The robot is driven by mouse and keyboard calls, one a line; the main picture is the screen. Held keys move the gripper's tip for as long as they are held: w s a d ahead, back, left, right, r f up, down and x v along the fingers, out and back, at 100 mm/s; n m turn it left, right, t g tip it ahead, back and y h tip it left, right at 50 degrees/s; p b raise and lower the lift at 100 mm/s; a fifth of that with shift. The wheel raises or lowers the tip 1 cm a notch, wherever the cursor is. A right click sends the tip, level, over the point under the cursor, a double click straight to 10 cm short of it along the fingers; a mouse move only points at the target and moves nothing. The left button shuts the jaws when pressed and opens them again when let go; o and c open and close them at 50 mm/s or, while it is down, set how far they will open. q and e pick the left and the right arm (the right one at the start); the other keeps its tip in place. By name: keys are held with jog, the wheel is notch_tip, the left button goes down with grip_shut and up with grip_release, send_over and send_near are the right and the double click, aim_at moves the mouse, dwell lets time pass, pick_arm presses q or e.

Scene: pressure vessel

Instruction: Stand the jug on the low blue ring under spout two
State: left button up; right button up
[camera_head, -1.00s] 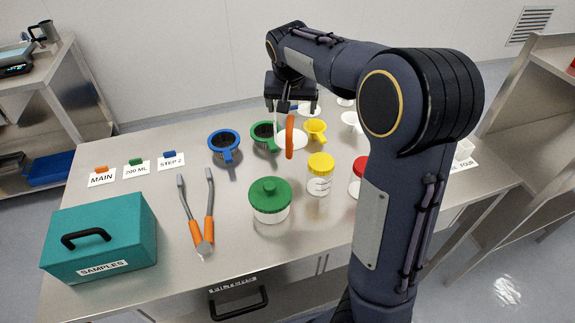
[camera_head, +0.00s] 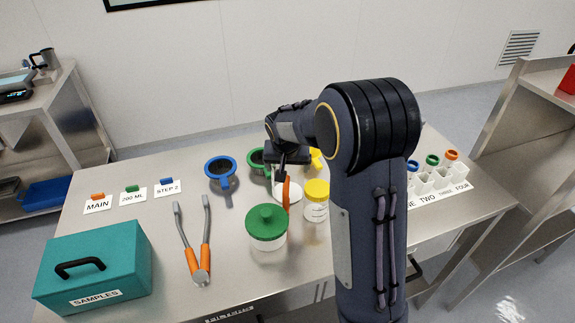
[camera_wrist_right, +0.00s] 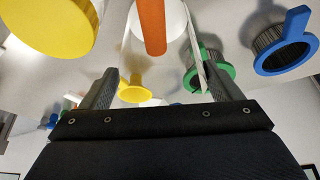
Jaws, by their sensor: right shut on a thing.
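My right gripper (camera_head: 282,172) is shut on a white jug (camera_head: 293,196) with an orange handle (camera_head: 286,194), over the middle of the steel table. The gripper's fingers (camera_wrist_right: 163,82), the handle (camera_wrist_right: 152,24) and part of the white body (camera_wrist_right: 173,18) show in the right wrist view. Whether the jug touches the table cannot be told. A blue ring with a dark mesh and a side handle (camera_head: 220,168) is left of the jug. A small blue ring (camera_head: 412,165) is by the numbered labels at the right. Which blue ring is under spout two is unclear. My left gripper is out of view.
A yellow-lidded jar (camera_head: 316,208) is close to the jug's right, and a green-lidded jar (camera_head: 267,240) is in front. A green strainer (camera_head: 256,160) is behind. Orange-handled tongs (camera_head: 194,245) and a teal box (camera_head: 95,265) are at left. My arm hides part of the table.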

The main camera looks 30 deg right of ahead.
jog(key=shift+f, duration=0.15)
jog(key=o, duration=1.2)
